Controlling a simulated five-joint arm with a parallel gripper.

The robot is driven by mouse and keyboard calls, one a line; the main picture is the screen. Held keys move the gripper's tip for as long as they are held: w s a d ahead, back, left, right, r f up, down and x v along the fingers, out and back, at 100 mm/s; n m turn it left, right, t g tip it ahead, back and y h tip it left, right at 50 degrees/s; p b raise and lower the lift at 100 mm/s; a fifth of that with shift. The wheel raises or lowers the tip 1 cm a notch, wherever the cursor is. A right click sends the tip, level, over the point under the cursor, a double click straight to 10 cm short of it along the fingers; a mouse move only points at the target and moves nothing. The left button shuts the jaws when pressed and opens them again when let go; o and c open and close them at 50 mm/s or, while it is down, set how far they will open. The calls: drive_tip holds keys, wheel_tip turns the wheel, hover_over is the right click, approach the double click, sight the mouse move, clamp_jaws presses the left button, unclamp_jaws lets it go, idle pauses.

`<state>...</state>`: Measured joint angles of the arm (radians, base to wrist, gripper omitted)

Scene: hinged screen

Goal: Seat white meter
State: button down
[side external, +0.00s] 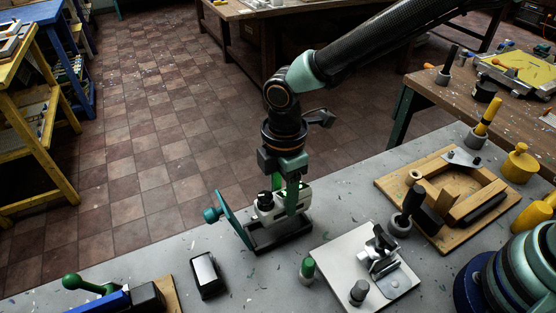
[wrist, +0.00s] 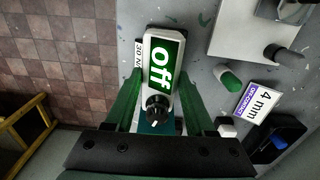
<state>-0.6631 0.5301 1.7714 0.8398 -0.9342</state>
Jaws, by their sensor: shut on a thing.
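The white meter (side external: 267,216) has a black knob on top. In the wrist view the meter (wrist: 161,62) shows a green face reading "off", with the knob at its lower end. My gripper (side external: 283,203) has green fingers, one on each side of the meter, and is shut on it; the gripper (wrist: 160,108) also shows in the wrist view. A dark cradle (side external: 284,240) lies directly under the meter. I cannot tell whether the meter touches it. The hinged teal screen (side external: 233,222) stands tilted open at the cradle's left end, with a teal knob.
A black-and-white block (side external: 207,275) lies left of the cradle. A green-capped peg (side external: 307,269) and a pale plate (side external: 340,272) with a clamp are to the right. A wooden frame (side external: 390,185) with blocks lies farther right. The grey bench's far edge runs behind the cradle.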

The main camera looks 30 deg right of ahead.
drive_tip(key=d+r, duration=0.1)
drive_tip(key=d, duration=1.4)
drive_tip(key=shift+w+r, duration=0.15)
drive_tip(key=shift+w, duration=0.1)
drive_tip(key=shift+f, duration=2.3)
drive_tip(key=shift+f, duration=0.7)
drive_tip(key=shift+c, duration=0.8)
unclamp_jaws()
